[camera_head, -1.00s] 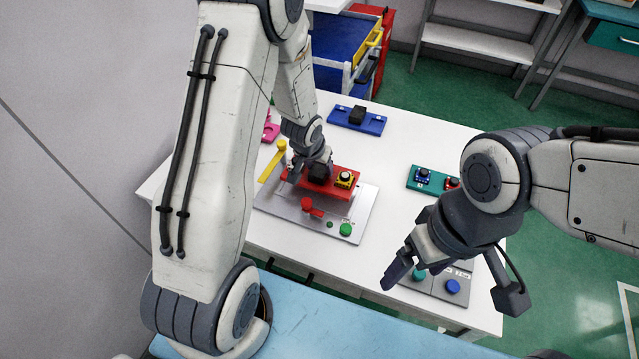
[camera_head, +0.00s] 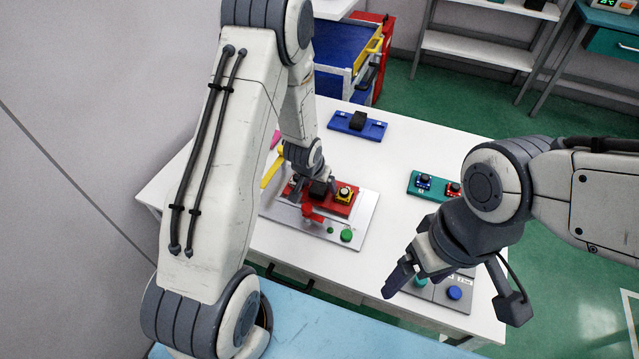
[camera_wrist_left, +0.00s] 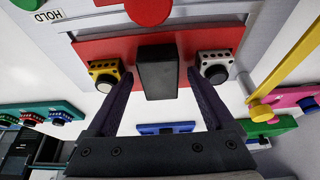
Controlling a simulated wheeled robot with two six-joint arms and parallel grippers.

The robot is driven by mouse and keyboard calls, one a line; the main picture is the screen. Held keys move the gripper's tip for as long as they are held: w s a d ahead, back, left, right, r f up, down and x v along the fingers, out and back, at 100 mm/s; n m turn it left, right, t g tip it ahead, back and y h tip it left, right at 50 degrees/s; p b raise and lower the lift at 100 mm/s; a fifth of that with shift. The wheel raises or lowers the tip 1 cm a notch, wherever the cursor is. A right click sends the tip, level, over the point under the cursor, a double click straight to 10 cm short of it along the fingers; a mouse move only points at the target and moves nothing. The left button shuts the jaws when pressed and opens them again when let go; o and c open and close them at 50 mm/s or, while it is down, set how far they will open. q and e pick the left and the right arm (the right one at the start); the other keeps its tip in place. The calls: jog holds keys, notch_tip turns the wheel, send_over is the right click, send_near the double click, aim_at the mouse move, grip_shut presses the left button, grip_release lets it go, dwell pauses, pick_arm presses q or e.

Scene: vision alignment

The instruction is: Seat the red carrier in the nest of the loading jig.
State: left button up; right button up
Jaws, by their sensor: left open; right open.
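The red carrier (camera_head: 343,208) lies on the grey plate of the loading jig (camera_head: 366,212); whether it is fully down in the nest I cannot tell. It carries a black block handle (camera_wrist_left: 157,72), a yellow module (camera_wrist_left: 108,75) and a grey-and-black module (camera_wrist_left: 214,68). My left gripper (camera_head: 315,187) is over the carrier; in the left wrist view its open fingers (camera_wrist_left: 160,82) stand on either side of the handle, with gaps visible. My right gripper (camera_head: 405,270) is open and empty, above the table's near right part.
The jig has a red clamp (camera_head: 313,214), a yellow lever (camera_head: 272,168) and a green button (camera_head: 346,235). A blue holder (camera_head: 372,130) stands behind, a teal holder (camera_head: 425,190) to the right. A grey button box (camera_head: 460,280) is under my right gripper. White table is clear between them.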

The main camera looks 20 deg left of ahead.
pick_arm(q)
jog(key=shift+s+r, duration=0.1)
jog(key=shift+r, duration=0.4)
jog(key=s+d+r+m+p, duration=0.1)
jog(key=s+d+r+p, duration=0.15)
jog(key=r, duration=0.45)
jog(key=s+d+r+p, duration=0.1)
jog(key=s+d+r, duration=0.1)
jog(key=s+r, duration=0.35)
jog(key=s+d+r+m+g, duration=0.2)
jog(key=s+d+r, duration=0.3)
jog(key=s, duration=0.5)
jog(key=s+d+r+m+g, duration=0.2)
jog(key=s+d+r+m, duration=0.2)
jog(key=s, duration=0.6)
notch_tip(320, 180, up, 3)
jog(key=shift+s+d+h+b, duration=0.3)
jog(key=shift+d+h, duration=0.1)
jog(key=shift+d, duration=0.75)
pick_arm(e)
notch_tip(320, 180, up, 3)
jog(key=shift+f, duration=0.1)
pick_arm(q)
jog(key=shift+w, duration=0.1)
jog(key=shift+c, duration=0.4)
pick_arm(e)
jog(key=shift+c, duration=0.4)
